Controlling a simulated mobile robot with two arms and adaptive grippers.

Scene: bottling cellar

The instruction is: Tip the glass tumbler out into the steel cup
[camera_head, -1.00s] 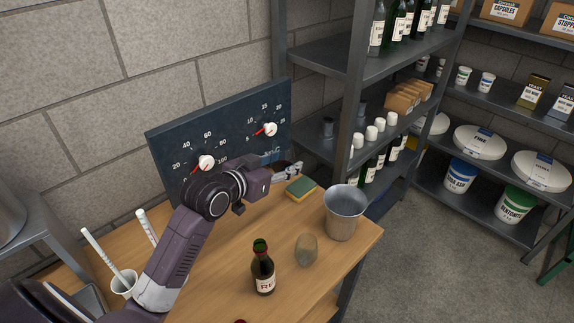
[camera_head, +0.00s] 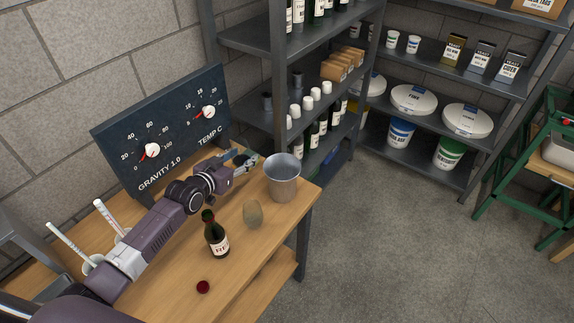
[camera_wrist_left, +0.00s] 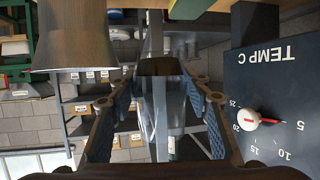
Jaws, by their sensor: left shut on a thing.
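My left gripper (camera_head: 246,162) reaches over the bench beside the steel cup, on its left. In the left wrist view its two fingers (camera_wrist_left: 158,112) are shut on the clear glass tumbler (camera_wrist_left: 172,112), with something brownish showing in it. In the head view the tumbler is too small and covered to make out its tilt. The steel cup (camera_head: 284,184) stands upright near the bench's far right corner. It also shows upside down at the upper left of the left wrist view (camera_wrist_left: 72,40), apart from the tumbler. My right gripper is not in view.
A dark bottle (camera_head: 217,240), a beige egg-shaped thing (camera_head: 253,214) and a dark red round thing (camera_head: 203,287) are on the bench (camera_head: 262,262). A dial panel (camera_head: 165,130) stands behind my arm. Shelves stand behind.

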